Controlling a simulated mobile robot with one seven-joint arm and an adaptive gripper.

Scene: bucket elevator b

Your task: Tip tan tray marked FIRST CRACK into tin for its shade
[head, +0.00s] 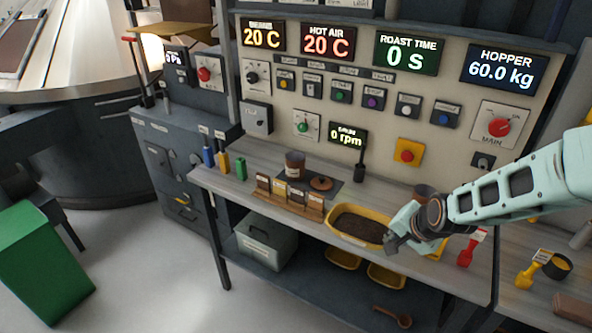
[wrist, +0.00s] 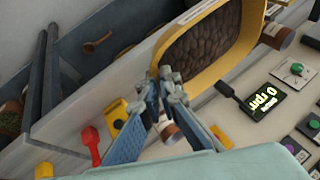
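A yellow-tan tray (head: 334,232) full of dark brown beans lies at the front of the bench in the head view. In the wrist view its rim (wrist: 188,88) is close, with a pale label strip along one side, too small to read. My gripper (head: 392,246) is at the tray's right end. In the wrist view its fingertips (wrist: 163,74) are nearly together at the rim and appear shut on it. A brown lidless tin (head: 295,165) stands behind a wooden rack (head: 290,205) of several brown-toned samples, left of the tray. A round brown lid (head: 320,184) lies beside the tin.
Yellow trays (head: 386,276) sit on the lower shelf. Blue, yellow and green bottles (head: 240,169) stand at the bench's left end. A red scoop (head: 467,252) and a brown container (head: 424,191) are near my arm. The control panel (head: 372,100) rises behind.

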